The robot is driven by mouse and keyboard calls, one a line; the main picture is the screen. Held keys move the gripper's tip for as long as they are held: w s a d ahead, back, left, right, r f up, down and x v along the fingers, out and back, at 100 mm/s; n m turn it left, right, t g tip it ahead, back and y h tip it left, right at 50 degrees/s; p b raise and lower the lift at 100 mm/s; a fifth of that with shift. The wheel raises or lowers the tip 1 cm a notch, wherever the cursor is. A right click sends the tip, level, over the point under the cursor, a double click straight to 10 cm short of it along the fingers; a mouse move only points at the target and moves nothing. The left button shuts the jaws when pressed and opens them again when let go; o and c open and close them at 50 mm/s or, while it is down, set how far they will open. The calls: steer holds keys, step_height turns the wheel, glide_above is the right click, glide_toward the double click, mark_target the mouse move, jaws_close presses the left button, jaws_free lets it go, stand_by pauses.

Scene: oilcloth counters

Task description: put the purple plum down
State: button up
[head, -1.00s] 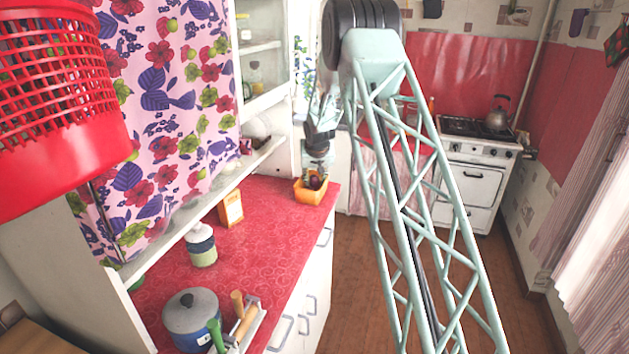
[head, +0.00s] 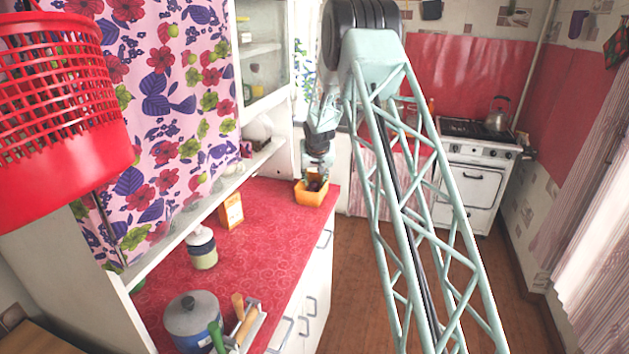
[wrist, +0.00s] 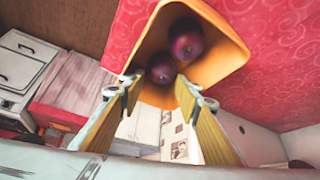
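An orange square bowl (head: 310,198) stands near the far end of the red counter. It also shows in the wrist view (wrist: 235,50). Two dark purple-red plums lie in it: one plum (wrist: 186,40) deeper in, and a second plum (wrist: 162,69) nearer my fingertips. In the head view the plums are small and dark and hard to tell apart. My gripper (wrist: 160,88) points into the bowl with its fingers spread. The nearer plum appears between and just beyond the tips, with gaps on both sides. My gripper (head: 315,172) is just above the bowl in the head view.
On the counter (head: 270,232) stand an orange box (head: 231,211), a lidded jar (head: 203,248), a grey pot (head: 192,320) and a rack with wooden-handled tools (head: 243,322). A red basket (head: 60,100) hangs at left. The middle of the counter is clear.

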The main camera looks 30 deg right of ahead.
steer(key=v, duration=1.2)
steer(key=shift+r, duration=0.2)
stand_by(0.7)
